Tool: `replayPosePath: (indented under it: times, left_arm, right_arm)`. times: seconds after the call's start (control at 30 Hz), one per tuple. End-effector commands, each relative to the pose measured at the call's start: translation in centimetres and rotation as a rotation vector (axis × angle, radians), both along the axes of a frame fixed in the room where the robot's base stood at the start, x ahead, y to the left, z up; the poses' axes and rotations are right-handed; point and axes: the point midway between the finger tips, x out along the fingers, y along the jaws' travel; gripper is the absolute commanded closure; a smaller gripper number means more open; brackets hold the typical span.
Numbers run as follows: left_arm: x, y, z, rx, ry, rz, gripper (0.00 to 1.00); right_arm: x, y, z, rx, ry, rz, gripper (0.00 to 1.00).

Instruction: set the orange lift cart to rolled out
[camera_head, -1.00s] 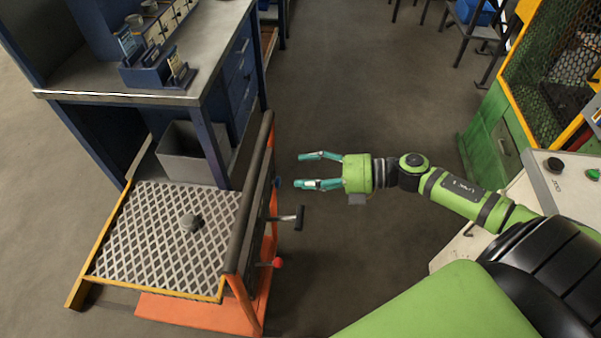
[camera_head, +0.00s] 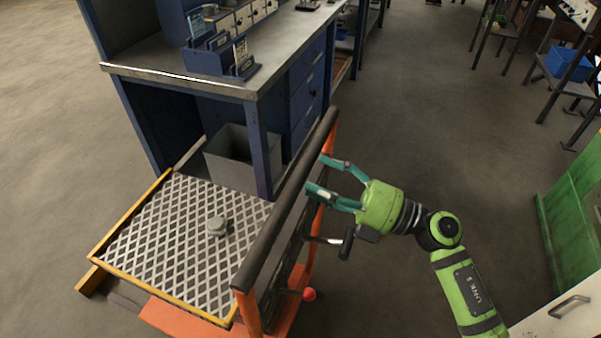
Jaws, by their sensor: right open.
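The orange lift cart (camera_head: 182,318) stands at the lower left, its diamond-patterned platform (camera_head: 165,235) partly under the blue workbench. A black-gripped lever (camera_head: 346,243) and a red knob (camera_head: 309,294) stick out below the bar. My right gripper (camera_head: 322,176) is open and empty, its teal fingertips at the bar's right side, near the bar's far half. I cannot tell whether they touch it. My left gripper is out of view.
The blue workbench (camera_head: 180,82) with a grey bin (camera_head: 232,158) beneath it stands behind the cart. Open floor (camera_head: 430,120) lies to the right of the bench. A green cabinet (camera_head: 572,225) is at the right edge, and a rack with a blue bin (camera_head: 568,64) is at the back right.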

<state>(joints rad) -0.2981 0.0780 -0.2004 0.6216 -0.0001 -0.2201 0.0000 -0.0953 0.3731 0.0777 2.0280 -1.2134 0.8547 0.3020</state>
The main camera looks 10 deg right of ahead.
Motion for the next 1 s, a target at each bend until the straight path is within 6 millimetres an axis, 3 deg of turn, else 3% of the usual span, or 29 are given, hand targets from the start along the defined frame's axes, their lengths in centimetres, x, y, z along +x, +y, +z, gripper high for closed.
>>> replayPosePath:
  times: [0.3, 0.63, 0.8, 1.0]
  left_arm:
    - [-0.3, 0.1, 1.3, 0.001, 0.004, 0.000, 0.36]
    - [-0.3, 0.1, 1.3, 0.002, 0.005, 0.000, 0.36]
    - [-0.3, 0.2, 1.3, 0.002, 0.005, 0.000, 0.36]
    - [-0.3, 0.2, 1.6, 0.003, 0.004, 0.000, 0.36]
  right_arm:
    - [2.3, 3.3, 0.9, 0.002, 0.001, -0.001, 0.36]
    - [2.5, 3.7, 0.8, 0.000, 0.002, -0.001, 0.36]
    - [2.5, 3.6, 0.8, 0.000, 0.002, -0.001, 1.00]
    - [2.4, 3.5, 0.9, -0.002, 0.002, 0.000, 1.00]
